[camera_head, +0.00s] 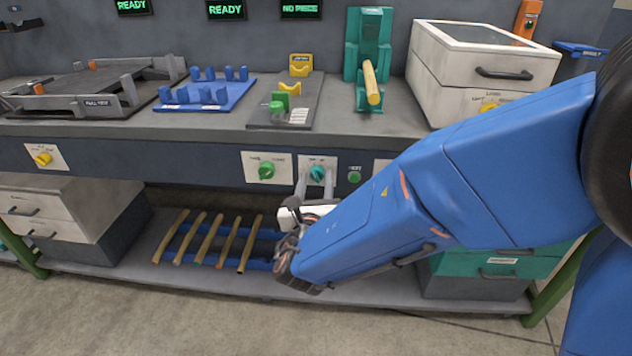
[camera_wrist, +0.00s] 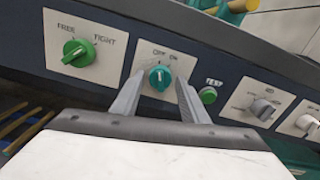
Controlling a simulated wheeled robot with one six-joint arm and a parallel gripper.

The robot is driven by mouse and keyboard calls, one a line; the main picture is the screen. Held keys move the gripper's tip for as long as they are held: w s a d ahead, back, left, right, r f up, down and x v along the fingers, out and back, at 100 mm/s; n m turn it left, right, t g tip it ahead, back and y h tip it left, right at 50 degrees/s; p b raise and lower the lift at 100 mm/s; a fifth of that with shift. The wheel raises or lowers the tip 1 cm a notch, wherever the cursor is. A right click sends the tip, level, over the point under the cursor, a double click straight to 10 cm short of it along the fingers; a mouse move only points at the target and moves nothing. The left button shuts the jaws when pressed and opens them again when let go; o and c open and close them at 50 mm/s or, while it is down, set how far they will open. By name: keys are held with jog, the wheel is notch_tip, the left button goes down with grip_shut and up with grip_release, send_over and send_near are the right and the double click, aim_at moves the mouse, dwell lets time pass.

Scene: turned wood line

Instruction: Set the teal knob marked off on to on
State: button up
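The teal knob (camera_head: 317,173) sits on a pale plate (camera_head: 304,162) on the front panel of the bench. In the wrist view the teal knob (camera_wrist: 160,77) shows a white pointer line standing close to upright, below the words OFF and ON. I cannot tell which word it points at. My gripper (camera_head: 316,183) is in front of the plate. In the wrist view its two grey fingers (camera_wrist: 160,92) stand apart, one to each side of the knob, with gaps visible between them and it. I cannot tell if the tips touch the plate.
A green knob (camera_wrist: 79,53) marked FREE and TIGHT is on the left, and a green TEST button (camera_wrist: 208,95) is on the right. Grey knobs (camera_wrist: 262,109) sit farther right. A lower shelf (camera_head: 200,275) with wooden rods (camera_head: 202,238) lies below the panel.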

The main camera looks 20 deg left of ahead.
jog(key=c, duration=0.8)
jog(key=shift+o, duration=0.2)
jog(key=shift+m, duration=0.3)
jog(key=m, duration=0.4)
jog(key=shift+m, duration=2.2)
jog(key=o, duration=1.1)
jog(key=shift+c, duration=0.2)
